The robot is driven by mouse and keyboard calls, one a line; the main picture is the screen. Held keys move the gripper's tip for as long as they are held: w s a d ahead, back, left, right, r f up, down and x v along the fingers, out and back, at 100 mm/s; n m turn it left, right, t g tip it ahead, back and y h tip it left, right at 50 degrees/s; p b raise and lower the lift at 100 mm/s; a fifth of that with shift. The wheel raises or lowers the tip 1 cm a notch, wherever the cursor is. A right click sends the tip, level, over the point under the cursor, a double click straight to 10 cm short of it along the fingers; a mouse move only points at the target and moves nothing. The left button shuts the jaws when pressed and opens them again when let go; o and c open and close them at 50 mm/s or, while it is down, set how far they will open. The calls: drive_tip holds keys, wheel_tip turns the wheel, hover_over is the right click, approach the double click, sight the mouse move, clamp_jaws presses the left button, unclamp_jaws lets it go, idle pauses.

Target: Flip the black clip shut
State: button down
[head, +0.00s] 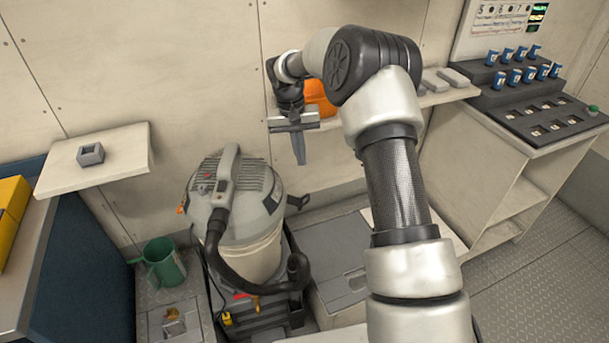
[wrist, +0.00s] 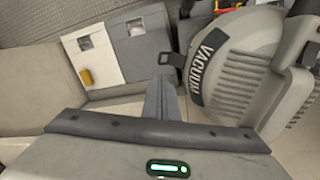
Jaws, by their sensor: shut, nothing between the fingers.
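The black clip (head: 298,201) sticks out from the right side of the grey vacuum's head (head: 236,190), swung away from the body. In the wrist view the clip (wrist: 171,61) is a small dark loop beside the VACUUM label on the vacuum (wrist: 245,75). My gripper (head: 300,162) points down with its fingers together and empty, above the clip in the head view. In the wrist view the fingertips (wrist: 164,80) appear just below the clip in the picture; I cannot tell whether they touch it.
A shelf with an orange object (head: 320,98) is behind my gripper. A black hose (head: 250,275) curves in front of the vacuum. A green jug (head: 164,263) stands left of it. A switch panel (head: 530,100) is at right. Grey floor lockers (head: 335,250) lie right of the vacuum.

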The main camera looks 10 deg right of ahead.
sight(309, 196)
drive_tip(key=f, duration=0.4)
drive_tip(key=d+f+b, duration=0.1)
drive_tip(key=f, duration=0.8)
drive_tip(key=shift+s+d+f+b, duration=0.1)
drive_tip(key=shift+s+d+b, duration=0.05)
drive_tip(key=shift+d+b, duration=0.2)
drive_tip(key=shift+d, duration=0.1)
drive_tip(key=shift+s+d+f+y, duration=0.15)
drive_tip(key=shift+d+f+y, duration=0.25)
drive_tip(key=shift+f+y, duration=0.45)
drive_tip(key=f+y+b, duration=0.1)
drive_tip(key=y, duration=0.1)
drive_tip(key=f+t+y+b, duration=0.1)
drive_tip(key=y+b, duration=0.1)
drive_tip(key=f+y+b, duration=0.1)
drive_tip(key=y, duration=0.2)
drive_tip(key=shift+d+f+t, duration=0.25)
drive_tip(key=shift+f+t, duration=0.05)
drive_tip(key=shift+f, duration=0.05)
drive_tip(key=shift+r, duration=0.1)
drive_tip(key=shift+r, duration=0.65)
